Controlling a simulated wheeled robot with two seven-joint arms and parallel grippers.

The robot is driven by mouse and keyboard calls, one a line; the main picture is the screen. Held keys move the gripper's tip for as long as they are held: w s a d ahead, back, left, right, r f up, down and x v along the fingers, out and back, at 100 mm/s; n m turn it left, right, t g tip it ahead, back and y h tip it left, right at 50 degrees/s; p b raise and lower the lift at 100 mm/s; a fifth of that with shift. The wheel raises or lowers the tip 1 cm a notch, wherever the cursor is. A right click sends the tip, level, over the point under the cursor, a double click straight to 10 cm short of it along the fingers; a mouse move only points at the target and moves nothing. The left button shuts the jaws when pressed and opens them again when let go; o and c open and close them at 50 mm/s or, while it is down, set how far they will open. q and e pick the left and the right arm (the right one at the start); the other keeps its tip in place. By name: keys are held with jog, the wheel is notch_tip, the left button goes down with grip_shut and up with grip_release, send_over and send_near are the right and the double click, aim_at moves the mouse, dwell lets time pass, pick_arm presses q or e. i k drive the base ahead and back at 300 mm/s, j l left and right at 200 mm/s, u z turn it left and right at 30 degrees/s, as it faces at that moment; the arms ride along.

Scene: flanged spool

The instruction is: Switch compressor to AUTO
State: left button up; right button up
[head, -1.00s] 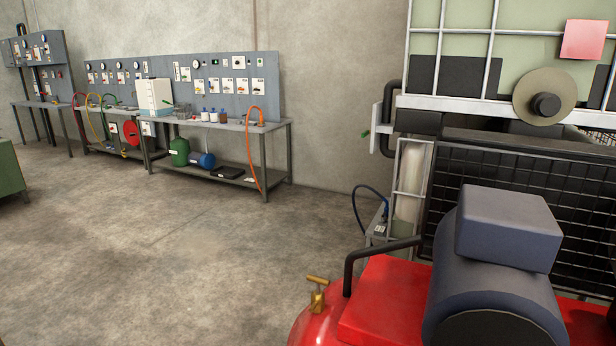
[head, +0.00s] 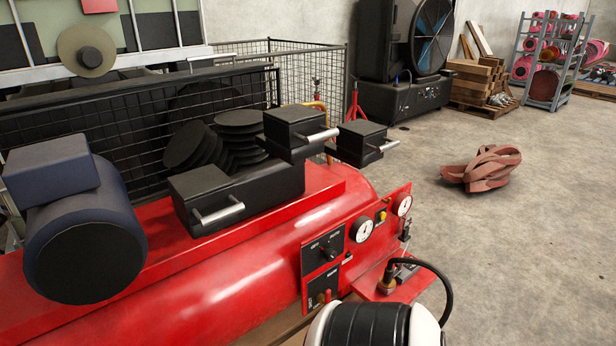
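The red compressor (head: 230,276) fills the lower left and middle of the head view. A black switch panel (head: 314,263) is on its side, with small OFF lettering at left and AUTO lettering at right. A dark knob (head: 329,253) sits below the lettering; its pointing direction is too small to tell. Two white gauges stand to its right, a nearer one (head: 361,230) and a farther one (head: 402,205).
A black hose (head: 440,277) curves out from a red shelf (head: 397,290) beside the panel. Black pump heads (head: 292,133) top the tank. Reddish straps (head: 484,168) lie on the floor at right. The floor around them is clear. A mesh cage (head: 310,65) stands behind.

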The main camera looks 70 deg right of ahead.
aim_at(329, 255)
jog(key=z, duration=1.95)
jog(key=i+j+z, duration=0.15)
jog(key=j+z, duration=0.15)
jog(key=j, duration=0.15)
jog(key=i+j+z, duration=0.1)
jog(key=j+z, duration=0.25)
jog(key=j, duration=0.1)
